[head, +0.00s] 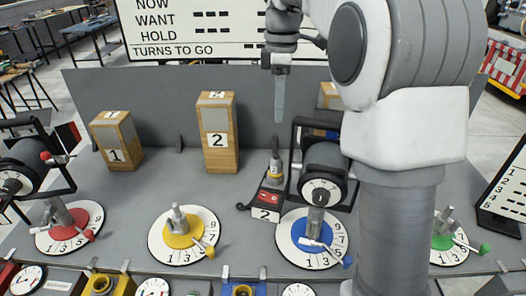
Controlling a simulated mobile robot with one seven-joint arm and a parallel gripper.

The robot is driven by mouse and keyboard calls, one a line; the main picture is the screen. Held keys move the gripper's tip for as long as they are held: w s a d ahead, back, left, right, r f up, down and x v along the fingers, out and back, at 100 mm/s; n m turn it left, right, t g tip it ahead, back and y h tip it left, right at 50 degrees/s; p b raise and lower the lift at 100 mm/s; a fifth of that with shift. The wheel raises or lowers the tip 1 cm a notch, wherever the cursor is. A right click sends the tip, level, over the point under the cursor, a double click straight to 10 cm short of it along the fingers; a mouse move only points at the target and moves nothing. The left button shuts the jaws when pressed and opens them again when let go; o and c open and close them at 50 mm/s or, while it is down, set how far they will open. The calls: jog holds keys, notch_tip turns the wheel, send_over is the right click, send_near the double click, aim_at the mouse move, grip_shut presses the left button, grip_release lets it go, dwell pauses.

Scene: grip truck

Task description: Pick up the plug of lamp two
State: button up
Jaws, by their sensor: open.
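A small upright grey plug-like piece with a yellow band (276,167) stands at the middle of the bench. It rises from a red and black block (270,196) with a white "2" tag (265,215) at its front. I take this piece for the plug of lamp two, but cannot be sure. A black-framed lamp-like drum (325,158) with a dial stands just right of it. My gripper (279,112) points down, above and apart from the piece. It is open and seen edge-on, with nothing visible in it.
Wooden blocks tagged 1 (117,142) and 2 (218,132) stand left of the plug; another block (331,96) is partly hidden by my arm. Blue (313,231), yellow (184,235) and red (76,225) dials line the front. A grey panel (160,95) stands behind.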

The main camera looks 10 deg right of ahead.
send_near(276, 155)
jog(key=f, duration=0.7)
jog(key=shift+w+d+b, duration=0.15)
jog(key=shift+w+b, duration=0.15)
jog(key=shift+b, duration=0.1)
jog(key=shift+s+f, duration=0.1)
jog(key=shift+f, duration=2.65)
grip_shut()
